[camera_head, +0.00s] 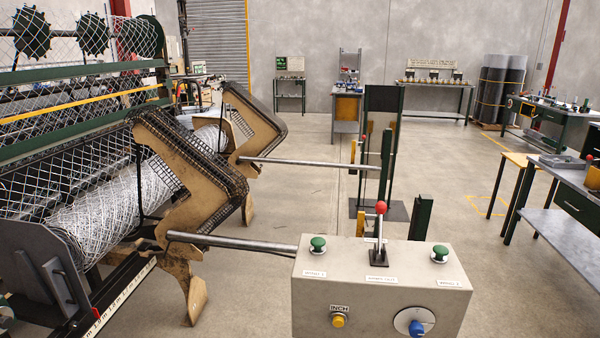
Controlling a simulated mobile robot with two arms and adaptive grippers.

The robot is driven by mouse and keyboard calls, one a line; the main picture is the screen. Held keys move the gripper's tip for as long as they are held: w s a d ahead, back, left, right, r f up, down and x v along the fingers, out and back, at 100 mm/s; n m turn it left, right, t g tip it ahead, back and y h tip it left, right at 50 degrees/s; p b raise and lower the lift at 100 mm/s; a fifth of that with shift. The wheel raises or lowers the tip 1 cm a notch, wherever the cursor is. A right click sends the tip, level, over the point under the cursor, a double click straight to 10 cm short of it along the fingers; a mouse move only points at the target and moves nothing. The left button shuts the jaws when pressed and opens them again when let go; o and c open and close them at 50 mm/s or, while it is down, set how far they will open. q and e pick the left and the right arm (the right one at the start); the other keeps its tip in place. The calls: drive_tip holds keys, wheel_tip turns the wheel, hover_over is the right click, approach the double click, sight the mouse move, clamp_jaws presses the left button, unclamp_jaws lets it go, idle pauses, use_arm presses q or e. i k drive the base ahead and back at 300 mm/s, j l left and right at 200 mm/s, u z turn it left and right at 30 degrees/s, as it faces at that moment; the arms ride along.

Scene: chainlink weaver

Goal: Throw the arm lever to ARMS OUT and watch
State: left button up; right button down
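A lever with a red ball knob (381,207) stands about upright in a black base plate on top of the beige control box (375,285). A small label sits at its base; I cannot read it surely. Green buttons (318,244) and (440,254) flank the lever. Two tan machine arms edged with black chain, the near one (180,185) and the far one (255,125), stand right of the chainlink roll (105,215). Steel bars (235,243) run rightward from them. Neither of my grippers is in view.
The box front has a yellow INCH button (338,320) and a blue knob (416,328) on a white dial. Workbenches (545,125) stand at right, with grey rolls (500,90) behind. The weaving machine fills the left. Open concrete floor (470,180) lies between.

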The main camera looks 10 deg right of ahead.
sight(381, 208)
drive_tip(key=i+l, duration=0.35)
drive_tip(key=l, duration=0.2)
drive_tip(key=i+l, duration=0.4)
drive_tip(key=l, duration=0.15)
drive_tip(key=i+l, duration=0.35)
drive_tip(key=l, duration=0.2)
